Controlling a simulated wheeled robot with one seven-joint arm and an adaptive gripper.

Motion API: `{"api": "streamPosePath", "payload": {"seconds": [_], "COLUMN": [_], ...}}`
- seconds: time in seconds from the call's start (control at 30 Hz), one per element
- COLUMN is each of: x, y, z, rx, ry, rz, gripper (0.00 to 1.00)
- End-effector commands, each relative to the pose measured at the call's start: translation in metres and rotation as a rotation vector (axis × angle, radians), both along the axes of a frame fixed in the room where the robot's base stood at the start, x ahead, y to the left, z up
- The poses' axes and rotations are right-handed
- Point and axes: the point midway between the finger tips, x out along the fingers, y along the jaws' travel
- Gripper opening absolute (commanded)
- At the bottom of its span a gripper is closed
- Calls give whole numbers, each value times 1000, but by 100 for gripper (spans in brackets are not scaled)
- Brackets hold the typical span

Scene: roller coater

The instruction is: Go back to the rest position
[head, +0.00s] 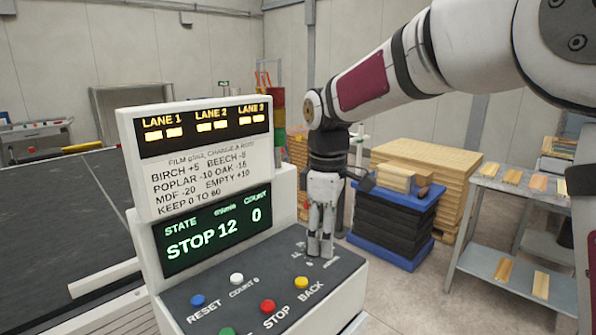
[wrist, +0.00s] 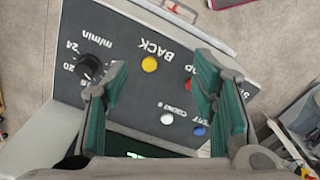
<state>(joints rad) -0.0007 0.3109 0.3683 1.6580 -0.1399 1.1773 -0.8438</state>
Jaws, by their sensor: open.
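My gripper (head: 320,248) points straight down over the right end of the sloped control panel (head: 345,272), close above it. It also shows in the wrist view (wrist: 158,65), with its two green-padded fingers apart and nothing between them. In the wrist view the black speed knob (wrist: 88,67) lies beside the left finger, and the yellow BACK button (wrist: 149,64) shows between the fingers. In the head view the knob is hidden behind my gripper. The screen (head: 212,232) reads STOP, 12 m/min and count 0.
The panel carries blue (head: 197,300), white (head: 236,279), red (head: 267,306) and yellow (head: 302,290) buttons. A dark conveyor bed (head: 60,240) lies left.

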Motion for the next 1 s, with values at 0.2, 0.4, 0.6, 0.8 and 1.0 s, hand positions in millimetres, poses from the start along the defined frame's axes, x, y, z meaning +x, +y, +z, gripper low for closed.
{"api": "streamPosePath", "payload": {"seconds": [0.2, 0.4, 0.6, 0.8, 1.0], "x": [-18, -44, -92, -153, -210], "y": [-14, -34, -65, -99, -124], "z": [17, 35, 57, 68, 61], "rx": [-11, -15, 1, 68, 176], "ry": [-42, -95, -183, -278, -354], "rz": [-89, -217, -439, -715, -979], "gripper": [53, 53, 53, 53, 53]}}
